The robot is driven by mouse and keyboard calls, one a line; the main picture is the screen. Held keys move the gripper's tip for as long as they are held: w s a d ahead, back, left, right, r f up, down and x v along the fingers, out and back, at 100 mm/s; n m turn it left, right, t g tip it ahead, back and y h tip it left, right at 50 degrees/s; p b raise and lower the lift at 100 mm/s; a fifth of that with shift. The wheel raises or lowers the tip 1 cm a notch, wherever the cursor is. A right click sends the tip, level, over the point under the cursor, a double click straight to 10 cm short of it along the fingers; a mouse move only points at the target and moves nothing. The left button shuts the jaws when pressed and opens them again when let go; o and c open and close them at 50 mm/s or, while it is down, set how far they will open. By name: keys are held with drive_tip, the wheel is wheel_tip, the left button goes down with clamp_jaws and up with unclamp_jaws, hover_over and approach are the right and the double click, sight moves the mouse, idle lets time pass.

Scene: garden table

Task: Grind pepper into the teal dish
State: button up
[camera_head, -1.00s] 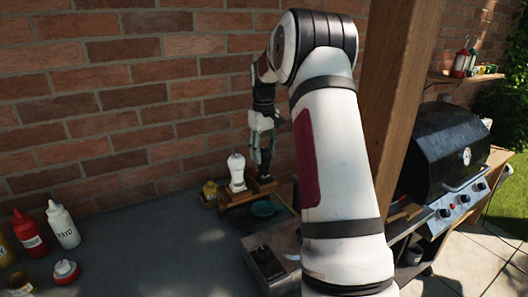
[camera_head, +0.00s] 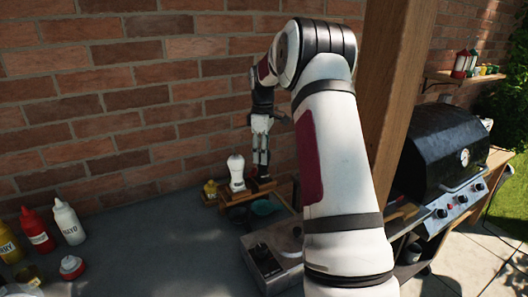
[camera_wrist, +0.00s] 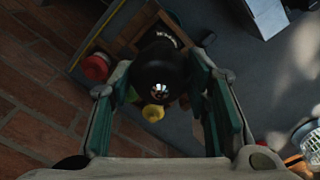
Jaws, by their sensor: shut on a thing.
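My gripper (camera_head: 262,168) points down over the wooden caddy (camera_head: 232,199) by the brick wall. In the wrist view my gripper (camera_wrist: 165,95) is shut on a dark, round-topped pepper mill (camera_wrist: 158,72), with a pad on each side of it. In the head view the mill is mostly hidden by the fingers. The teal dish (camera_head: 262,208) sits low in front of the caddy, to the right of its middle. I cannot tell the dish in the wrist view.
A white shaker (camera_head: 236,172) stands just left of my gripper, with a yellow jar (camera_head: 210,190) beside it. A grey box (camera_head: 272,262) stands in front. Red (camera_head: 37,231) and white (camera_head: 68,222) squeeze bottles stand far left.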

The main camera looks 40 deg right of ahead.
drive_tip(key=shift+n, duration=0.6)
drive_tip(key=o, duration=1.2)
wheel_tip(320, 180, up, 12)
drive_tip(key=shift+s, duration=0.1)
idle(0.3)
